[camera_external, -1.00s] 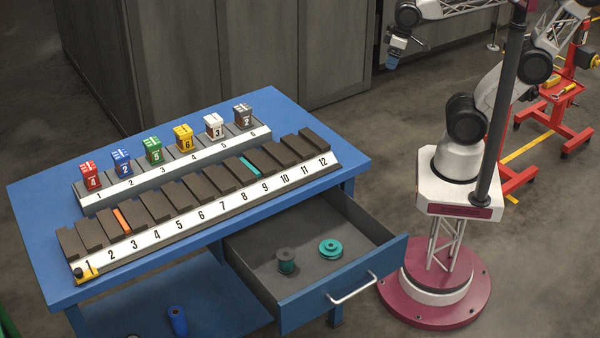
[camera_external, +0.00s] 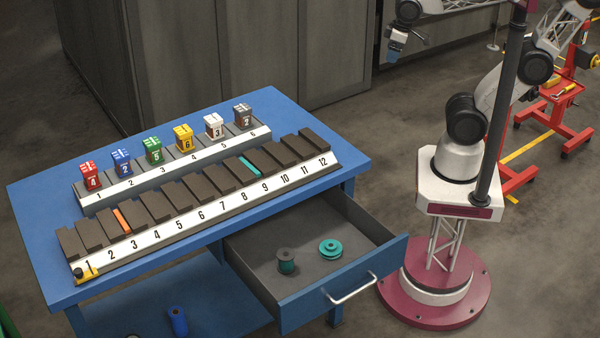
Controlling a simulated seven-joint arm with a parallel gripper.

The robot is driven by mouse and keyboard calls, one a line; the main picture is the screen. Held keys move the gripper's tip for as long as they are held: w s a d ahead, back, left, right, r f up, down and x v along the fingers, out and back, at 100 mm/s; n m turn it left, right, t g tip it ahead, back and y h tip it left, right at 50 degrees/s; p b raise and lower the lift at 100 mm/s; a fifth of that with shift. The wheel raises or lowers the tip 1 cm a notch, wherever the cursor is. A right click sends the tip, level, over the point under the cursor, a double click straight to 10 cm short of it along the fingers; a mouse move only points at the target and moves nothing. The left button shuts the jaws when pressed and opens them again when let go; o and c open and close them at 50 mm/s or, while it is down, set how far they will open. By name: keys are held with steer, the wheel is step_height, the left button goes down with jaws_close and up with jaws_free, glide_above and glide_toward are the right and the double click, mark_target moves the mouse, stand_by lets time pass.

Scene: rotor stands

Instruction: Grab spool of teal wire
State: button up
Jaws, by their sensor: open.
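Two spool-like things are in the open drawer (camera_external: 310,290) of the blue table. The left one (camera_external: 287,261) is upright, dark grey-green with some teal around its middle. The right one (camera_external: 330,249) is brighter teal, wider and flatter. I cannot tell for sure which is the spool of teal wire. My gripper (camera_external: 392,61) is at the top, well behind and above the drawer, far from both spools. It is open and small in view, and nothing shows between its fingers.
The blue table (camera_external: 200,100) bears a long numbered rack (camera_external: 215,205) and a shorter one (camera_external: 175,170) with several coloured blocks. The drawer's front has a silver handle (camera_external: 351,289). A blue roll (camera_external: 178,321) is on the lower shelf. A grey cabinet (camera_external: 230,50) stands behind.

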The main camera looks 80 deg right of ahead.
steer(key=w+a+r+m+t+y, duration=0.2)
steer(key=w+a+m, duration=0.2)
steer(key=w+a, duration=0.45)
steer(key=w+a+r+m+t+y, duration=0.15)
steer(key=w+a+m, duration=0.35)
steer(key=a, duration=0.6)
steer(key=w+a+r+m+t+y, duration=0.1)
steer(key=w+a+r+m+y, duration=0.25)
steer(key=w+a, duration=0.45)
steer(key=a+f+m+t+y, duration=0.15)
steer(key=a+m, duration=0.55)
steer(key=a, duration=0.9)
steer(key=a+f+m+t+y, duration=0.1)
steer(key=a+f+m, duration=0.2)
steer(key=a+m, duration=0.9)
steer(key=n, duration=0.4)
glide_toward(287, 252)
steer(key=x, duration=0.3)
steer(key=shift+s, duration=0.1)
steer(key=shift+a+f, duration=0.1)
steer(key=shift+x, duration=1.2)
